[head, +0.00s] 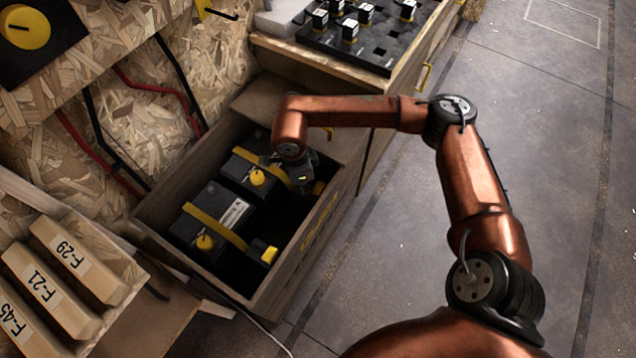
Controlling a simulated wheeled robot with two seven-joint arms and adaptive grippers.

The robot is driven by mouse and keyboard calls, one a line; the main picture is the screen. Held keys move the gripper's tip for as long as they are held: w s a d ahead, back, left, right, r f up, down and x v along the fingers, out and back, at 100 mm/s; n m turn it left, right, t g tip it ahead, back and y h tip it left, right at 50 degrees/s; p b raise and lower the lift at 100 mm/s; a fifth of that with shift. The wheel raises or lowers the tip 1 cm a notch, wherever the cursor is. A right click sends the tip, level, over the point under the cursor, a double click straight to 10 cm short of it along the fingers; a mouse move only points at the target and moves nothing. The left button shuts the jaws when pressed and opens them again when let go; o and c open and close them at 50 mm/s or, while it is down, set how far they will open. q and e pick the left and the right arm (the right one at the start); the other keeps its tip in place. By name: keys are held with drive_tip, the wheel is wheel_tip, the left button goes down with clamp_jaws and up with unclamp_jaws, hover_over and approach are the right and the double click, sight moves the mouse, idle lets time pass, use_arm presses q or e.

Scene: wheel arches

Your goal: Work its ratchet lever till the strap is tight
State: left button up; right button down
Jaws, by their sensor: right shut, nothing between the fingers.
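Two black batteries sit in an open wooden bin (275,294). A yellow strap (216,227) crosses the near battery (225,206), and another yellow strap (262,161) crosses the far battery (237,168). A yellow ratchet piece (270,254) shows at the right end of the near strap. Another yellow ratchet piece (319,187) shows at the right end of the far strap, just right of my right gripper (301,184). That gripper is shut and empty, low over the bin's far right part, and covers some of the far strap. I cannot tell whether it touches the lever. My left gripper is out of view.
A black tray (383,50) with several small labelled blocks stands on the bench behind. Wooden pieces labelled F-29, F-21 and F-45 (75,262) lie at the lower left. Red and black cables (155,87) run along the chipboard wall. The floor (400,225) at right is open.

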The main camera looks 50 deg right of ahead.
wheel_tip(320, 180, up, 12)
drive_tip(key=shift+w+a, duration=0.35)
drive_tip(key=shift+a, duration=0.1)
drive_tip(key=shift+f, duration=0.1)
idle(0.8)
